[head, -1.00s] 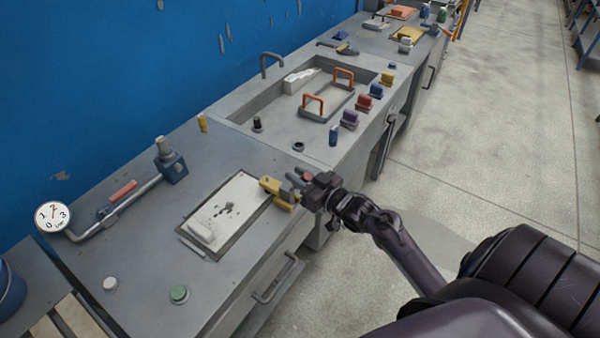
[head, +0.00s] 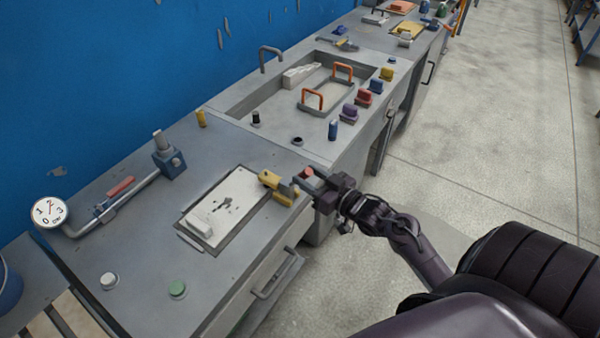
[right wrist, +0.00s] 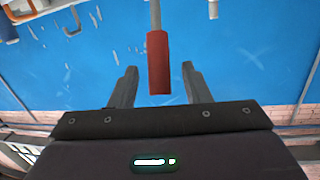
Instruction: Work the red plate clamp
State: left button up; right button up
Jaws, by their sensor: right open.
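The plate clamp has a yellow body (head: 272,181) at the right edge of the white mould plate (head: 228,205). Its red grip (head: 309,172) points up beside my right gripper (head: 314,182). In the right wrist view the red grip (right wrist: 158,62) on its grey rod stands between the two spread fingers of my right gripper (right wrist: 160,78). A gap shows on both sides, so the jaws are open and not on the grip. The lower clamp parts are partly hidden by the gripper in the head view. My left gripper is not in view.
A pipe with a red lever (head: 121,186) and a dial gauge (head: 48,212) lie at left. A sink (head: 240,104) holds an orange-handled frame (head: 313,98). Open floor lies right.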

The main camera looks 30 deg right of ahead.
jog(key=v, duration=0.3)
jog(key=shift+s+r+b, duration=0.1)
jog(key=shift+s+b, duration=0.2)
jog(key=shift+s, duration=0.05)
jog(key=shift+d, duration=0.1)
